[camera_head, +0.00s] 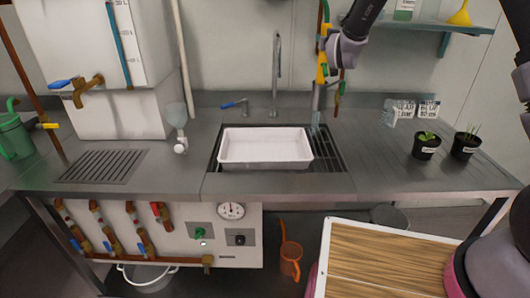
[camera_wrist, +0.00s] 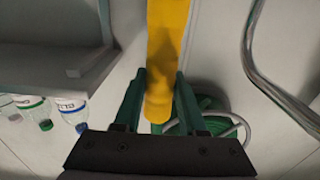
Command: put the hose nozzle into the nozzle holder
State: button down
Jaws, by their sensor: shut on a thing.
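My gripper (camera_wrist: 160,85) is shut on the yellow hose nozzle (camera_wrist: 168,45), which lies between its two dark green fingers in the wrist view. In the head view the nozzle (camera_head: 321,66) is held in the air above the back of the counter, right of the tall tap. A grey upright piece (camera_head: 317,98) stands just below it; I cannot tell whether this is the nozzle holder, or whether the nozzle touches it. A coiled green hose (camera_wrist: 212,122) shows behind the fingers in the wrist view.
A white tray (camera_head: 265,147) sits over the sink, with a tap (camera_head: 276,75) behind it. Small labels (camera_head: 404,110) and two potted plants (camera_head: 426,146) (camera_head: 465,145) stand at the right. A shelf (camera_head: 440,27) holds a yellow funnel (camera_head: 460,14). The counter right of the sink is mostly clear.

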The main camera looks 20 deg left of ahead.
jog(key=shift+f, duration=1.8)
jog(key=shift+c, duration=2)
grip_release()
